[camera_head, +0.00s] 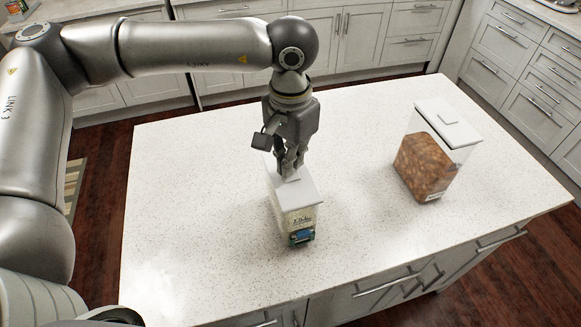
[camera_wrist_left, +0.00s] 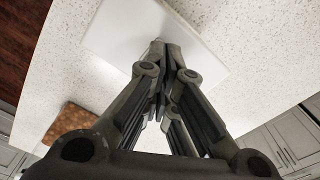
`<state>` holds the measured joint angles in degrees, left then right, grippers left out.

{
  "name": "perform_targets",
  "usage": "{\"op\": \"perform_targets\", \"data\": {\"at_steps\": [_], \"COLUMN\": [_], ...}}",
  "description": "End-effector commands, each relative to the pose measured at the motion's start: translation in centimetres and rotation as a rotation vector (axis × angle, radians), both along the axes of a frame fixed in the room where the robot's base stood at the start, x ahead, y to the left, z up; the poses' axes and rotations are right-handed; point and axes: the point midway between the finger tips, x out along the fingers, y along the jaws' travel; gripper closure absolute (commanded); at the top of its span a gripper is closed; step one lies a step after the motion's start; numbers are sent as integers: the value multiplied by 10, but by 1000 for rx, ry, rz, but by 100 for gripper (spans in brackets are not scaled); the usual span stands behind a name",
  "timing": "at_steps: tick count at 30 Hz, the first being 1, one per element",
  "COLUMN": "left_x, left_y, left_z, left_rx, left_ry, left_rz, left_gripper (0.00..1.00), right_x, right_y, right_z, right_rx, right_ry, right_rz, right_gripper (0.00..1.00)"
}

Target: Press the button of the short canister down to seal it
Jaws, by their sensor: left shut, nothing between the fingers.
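The short canister (camera_head: 299,219) stands upright on the white countertop, with a white square lid (camera_head: 303,197), clear walls and pale contents. Its lid also shows in the left wrist view (camera_wrist_left: 112,30), filling the top middle. My left gripper (camera_head: 290,174) points down over the middle of this lid, its fingers shut and empty. In the left wrist view the closed fingertips (camera_wrist_left: 157,46) meet the lid's middle in the picture. The button is mostly hidden by the fingers; I cannot tell how far down it sits. My right gripper is not in view.
A taller clear canister (camera_head: 426,166) with brown contents and a white lid stands to the right, well apart. The white countertop (camera_head: 200,230) is otherwise clear. Grey cabinets (camera_head: 355,38) stand behind, across the wooden floor.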

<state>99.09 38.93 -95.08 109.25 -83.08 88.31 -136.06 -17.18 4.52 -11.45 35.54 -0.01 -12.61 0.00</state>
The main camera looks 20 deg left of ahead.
Motion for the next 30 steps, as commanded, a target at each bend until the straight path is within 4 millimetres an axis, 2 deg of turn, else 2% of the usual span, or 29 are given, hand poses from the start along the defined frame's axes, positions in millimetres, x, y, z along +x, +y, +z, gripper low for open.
{"op": "perform_targets", "data": {"at_steps": [18, 30], "left_x": [0, 0], "left_y": [0, 0], "left_z": [52, 57], "left_rx": [0, 0], "left_ry": [0, -1], "left_rz": [0, 0], "left_gripper": [100, 100], "right_x": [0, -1], "right_y": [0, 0], "right_z": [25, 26], "right_rx": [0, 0], "right_ry": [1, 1], "right_rz": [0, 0], "right_gripper": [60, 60]}}
